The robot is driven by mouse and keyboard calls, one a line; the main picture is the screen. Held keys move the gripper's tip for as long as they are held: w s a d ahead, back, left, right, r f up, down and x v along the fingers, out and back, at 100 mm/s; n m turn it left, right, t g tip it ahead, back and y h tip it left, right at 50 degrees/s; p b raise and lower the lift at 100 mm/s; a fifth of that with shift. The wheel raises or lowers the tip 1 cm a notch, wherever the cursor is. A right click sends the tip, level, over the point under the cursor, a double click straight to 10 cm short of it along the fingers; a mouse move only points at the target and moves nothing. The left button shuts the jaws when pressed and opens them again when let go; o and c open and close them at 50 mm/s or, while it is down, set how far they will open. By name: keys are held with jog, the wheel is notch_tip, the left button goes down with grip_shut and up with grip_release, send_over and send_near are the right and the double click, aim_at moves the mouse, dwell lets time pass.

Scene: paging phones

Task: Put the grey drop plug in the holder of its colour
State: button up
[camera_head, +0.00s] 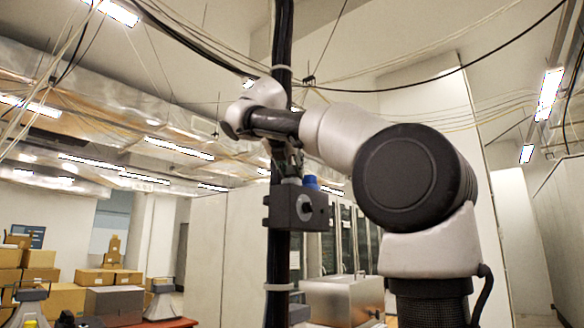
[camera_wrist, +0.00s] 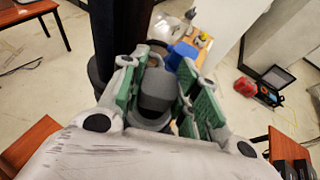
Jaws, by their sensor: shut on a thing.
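My gripper (camera_wrist: 160,88) shows in the wrist view with green-padded fingers shut on a dark grey rounded piece, the grey drop plug (camera_wrist: 155,92). In the head view my gripper (camera_head: 291,162) hangs beside a black pole, just above a dark box (camera_head: 283,214) with a round knob on its face. A blue piece (camera_head: 311,182) sits on top of the box, right of the gripper; a blue piece (camera_wrist: 182,52) also shows beyond the fingers in the wrist view. I cannot tell whether the plug touches the box, and no grey holder is clearly visible.
The black pole (camera_head: 279,265) with light bands runs close beside the gripper. Cables hang overhead. Cardboard boxes (camera_head: 66,299) stand at lower left, and a metal case (camera_head: 342,299) stands below right. The wrist view shows wooden tables and a red object (camera_wrist: 245,87) on the floor.

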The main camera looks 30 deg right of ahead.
jog(key=o, duration=1.2)
jog(key=shift+a, duration=0.1)
jog(key=v, duration=1.2)
